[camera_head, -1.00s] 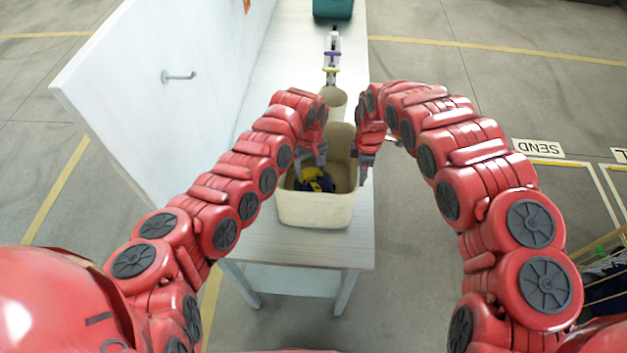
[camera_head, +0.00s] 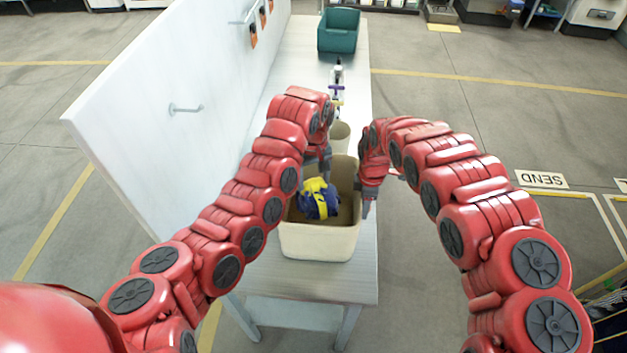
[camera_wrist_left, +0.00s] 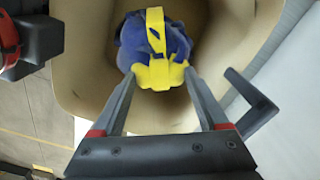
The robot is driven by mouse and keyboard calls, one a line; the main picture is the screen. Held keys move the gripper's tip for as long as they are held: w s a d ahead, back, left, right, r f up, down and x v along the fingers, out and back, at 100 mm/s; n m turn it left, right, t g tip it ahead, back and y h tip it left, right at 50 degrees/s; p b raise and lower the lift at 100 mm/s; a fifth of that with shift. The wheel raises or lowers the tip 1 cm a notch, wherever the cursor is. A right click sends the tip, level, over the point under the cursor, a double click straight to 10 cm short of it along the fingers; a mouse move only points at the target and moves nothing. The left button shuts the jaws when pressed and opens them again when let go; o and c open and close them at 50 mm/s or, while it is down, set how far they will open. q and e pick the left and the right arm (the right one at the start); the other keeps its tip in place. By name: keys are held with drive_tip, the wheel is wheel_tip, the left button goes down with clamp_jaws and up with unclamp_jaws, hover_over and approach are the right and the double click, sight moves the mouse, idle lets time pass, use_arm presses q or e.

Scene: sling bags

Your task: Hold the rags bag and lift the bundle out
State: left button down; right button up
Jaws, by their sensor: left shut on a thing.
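The rags bag (camera_head: 318,243) is an open beige container on the white table. The bundle (camera_head: 317,203) is dark blue with yellow bands, held inside the bag's opening toward its left side. In the left wrist view, the bundle (camera_wrist_left: 176,48) is between the tips of my left gripper (camera_wrist_left: 159,76), which is shut on its yellow part. In the head view, my left gripper (camera_head: 324,174) comes down behind the bundle. My right gripper (camera_head: 366,205) is at the bag's right rim; whether its fingers clamp the rim is unclear.
A smaller beige container (camera_head: 340,135) stands behind the bag, with a bottle (camera_head: 337,75) further back. A teal bin (camera_head: 338,32) is at the table's far end. A white panel (camera_head: 185,85) with a hook runs along the left. The table front (camera_head: 300,285) is clear.

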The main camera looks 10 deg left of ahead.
drive_tip(key=o, duration=0.5)
drive_tip(key=shift+o, duration=0.2)
drive_tip(key=shift+r, duration=0.1)
drive_tip(key=r, duration=0.7)
drive_tip(key=shift+w+d, duration=0.2)
drive_tip(key=shift+s+a+r, duration=0.15)
drive_tip(key=shift+r, duration=0.8)
wheel_tip(320, 180, up, 2)
drive_tip(key=shift+r, duration=0.15)
drive_tip(key=shift+s+r, duration=0.1)
drive_tip(key=shift+r, duration=0.2)
